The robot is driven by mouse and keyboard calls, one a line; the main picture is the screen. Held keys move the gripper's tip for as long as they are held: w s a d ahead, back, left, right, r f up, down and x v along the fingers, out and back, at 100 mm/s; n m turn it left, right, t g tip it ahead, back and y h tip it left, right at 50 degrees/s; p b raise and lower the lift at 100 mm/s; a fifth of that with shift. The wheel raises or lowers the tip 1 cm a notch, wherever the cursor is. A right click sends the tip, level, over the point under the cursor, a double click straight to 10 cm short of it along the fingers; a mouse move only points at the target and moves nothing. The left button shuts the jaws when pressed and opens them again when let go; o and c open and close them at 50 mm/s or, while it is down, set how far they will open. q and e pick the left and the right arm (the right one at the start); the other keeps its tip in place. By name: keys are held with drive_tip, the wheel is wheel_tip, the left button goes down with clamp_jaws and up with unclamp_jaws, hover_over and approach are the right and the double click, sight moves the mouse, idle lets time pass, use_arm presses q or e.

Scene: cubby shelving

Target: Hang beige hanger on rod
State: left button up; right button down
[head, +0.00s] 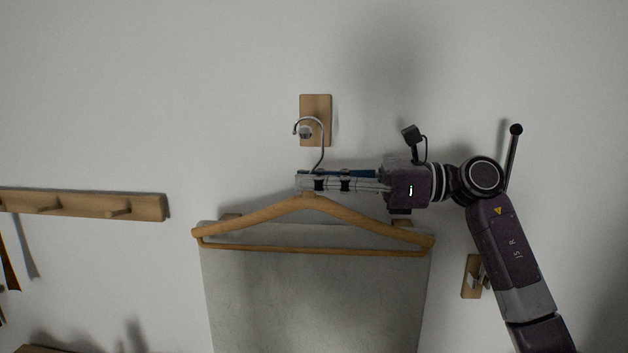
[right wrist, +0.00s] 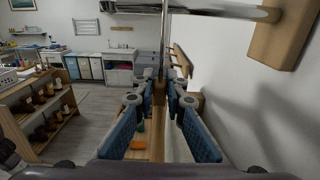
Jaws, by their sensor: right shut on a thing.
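The beige wooden hanger (head: 270,212) is upright, with its bar roughly level. My right gripper (head: 312,183) comes in from the right and is shut on the hanger's neck, just below its metal hook. The hook (head: 323,140) curves over the end of the metal rod (head: 306,132), which sticks out from a wooden wall plate (head: 316,107). In the right wrist view the hook's stem (right wrist: 163,45) rises between the fingers and the rod (right wrist: 225,11) crosses at the top. The hook's top is cut off there, so contact with the rod cannot be told. My left gripper is not in view.
A grey hanging panel (head: 310,300) is behind the hanger. A wooden peg rail (head: 85,205) is on the wall at left, and a small wooden plate with a metal fitting (head: 470,278) at lower right. The wall above the rod is clear.

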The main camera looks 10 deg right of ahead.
drive_tip(key=shift+f, duration=0.25)
drive_tip(key=c, duration=1.9)
unclamp_jaws()
drive_tip(key=v, duration=1.4)
drive_tip(key=shift+d, duration=0.3)
drive_tip(key=shift+v, duration=2.75)
drive_tip(key=shift+s, duration=0.1)
drive_tip(key=shift+a, duration=0.1)
